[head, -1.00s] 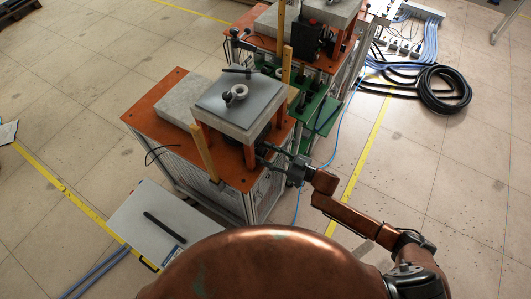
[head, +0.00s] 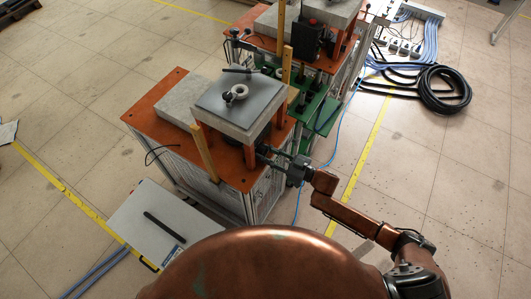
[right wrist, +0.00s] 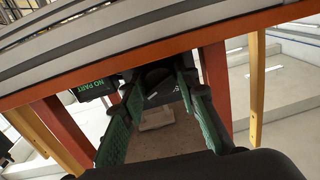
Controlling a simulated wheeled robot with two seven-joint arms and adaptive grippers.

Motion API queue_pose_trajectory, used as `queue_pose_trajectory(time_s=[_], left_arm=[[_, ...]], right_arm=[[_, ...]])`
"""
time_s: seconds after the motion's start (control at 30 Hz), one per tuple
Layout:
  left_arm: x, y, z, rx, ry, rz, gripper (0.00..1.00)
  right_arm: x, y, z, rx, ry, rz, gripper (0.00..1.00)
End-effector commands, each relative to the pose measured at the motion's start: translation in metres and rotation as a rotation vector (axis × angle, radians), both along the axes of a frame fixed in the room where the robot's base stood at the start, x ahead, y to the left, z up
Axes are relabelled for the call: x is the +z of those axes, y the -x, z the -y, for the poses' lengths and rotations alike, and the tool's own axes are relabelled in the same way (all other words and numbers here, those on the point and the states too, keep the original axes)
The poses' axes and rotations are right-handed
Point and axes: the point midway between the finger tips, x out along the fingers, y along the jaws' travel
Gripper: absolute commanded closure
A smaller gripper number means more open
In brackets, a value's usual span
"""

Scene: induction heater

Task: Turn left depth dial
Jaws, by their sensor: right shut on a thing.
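My right gripper (head: 262,154) reaches in from the right, under the raised grey slab (head: 226,112) of the near orange-topped machine (head: 155,118). Its two green-padded fingers (right wrist: 150,108) show in the right wrist view, shut on a dark dial (right wrist: 158,76) between their far ends. The dial is mostly in shadow and partly hidden by the fingers, so its markings and turn angle cannot be read. In the head view the slab and fingers hide it. My left gripper is not in view.
Orange posts and a wooden upright (head: 203,150) stand around the slab. A black "NO PART" sign (right wrist: 95,87) is left of the fingers. A second machine (head: 300,38) stands behind. A black hose coil (head: 443,90) lies at right; the floor around is mostly open.

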Motion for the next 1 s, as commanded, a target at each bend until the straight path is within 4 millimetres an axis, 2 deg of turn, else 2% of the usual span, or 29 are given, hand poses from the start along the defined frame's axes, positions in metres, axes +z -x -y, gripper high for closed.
queue_pose_trajectory(time_s=[0.27, 1.0], left_arm=[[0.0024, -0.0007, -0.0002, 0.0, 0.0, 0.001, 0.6], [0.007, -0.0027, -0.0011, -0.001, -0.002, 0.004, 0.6]], right_arm=[[0.001, -0.001, 0.001, -0.003, 0.057, 0.079, 0.96], [0.0014, -0.0017, 0.0016, -0.003, 0.334, 0.46, 0.96]])
